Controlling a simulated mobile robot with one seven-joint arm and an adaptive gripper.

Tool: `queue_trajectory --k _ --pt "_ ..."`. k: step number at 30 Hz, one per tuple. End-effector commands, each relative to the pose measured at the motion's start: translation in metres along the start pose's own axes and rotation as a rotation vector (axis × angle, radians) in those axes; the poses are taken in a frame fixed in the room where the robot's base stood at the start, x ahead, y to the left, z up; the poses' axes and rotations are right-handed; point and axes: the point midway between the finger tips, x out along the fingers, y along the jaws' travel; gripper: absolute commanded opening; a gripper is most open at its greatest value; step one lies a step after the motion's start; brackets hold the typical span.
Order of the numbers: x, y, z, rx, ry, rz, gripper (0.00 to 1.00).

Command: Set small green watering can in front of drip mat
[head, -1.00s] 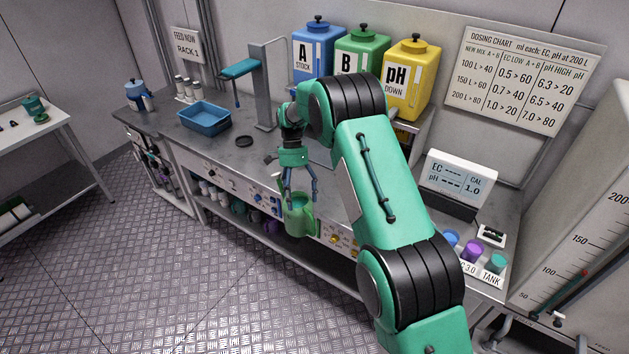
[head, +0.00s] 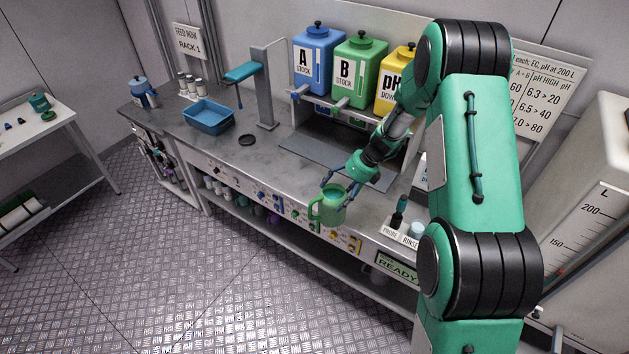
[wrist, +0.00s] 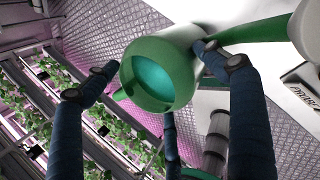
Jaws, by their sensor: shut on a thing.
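The small green watering can (head: 328,211) is held by my gripper (head: 340,190) above the front edge of the bench. It also shows in the wrist view (wrist: 152,60), with its round teal-coloured opening facing the camera and a green part reaching to the right. My blue fingers (wrist: 160,75) are around the can, and my gripper is shut on it. The drip mat (head: 311,149) is a dark flat mat on the bench below the dosing containers. The can is on the near side of the mat, to the right of its middle.
Blue, green and yellow containers (head: 360,66) stand behind the mat. A probe and rinse holder (head: 401,232) stands right of the can. Bench top left of the can is clear.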

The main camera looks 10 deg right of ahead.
Motion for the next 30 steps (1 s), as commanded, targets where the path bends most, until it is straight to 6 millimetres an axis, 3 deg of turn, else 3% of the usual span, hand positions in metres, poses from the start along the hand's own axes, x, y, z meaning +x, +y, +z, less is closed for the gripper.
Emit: queue_trajectory --k 3,10,30 --pt "-0.016 -0.004 -0.007 0.118 -0.053 -0.038 0.27" --pt "-0.026 -0.013 -0.016 0.247 -0.107 -0.080 0.27" --pt "-0.025 -0.019 -0.012 0.265 -0.115 -0.087 0.27"
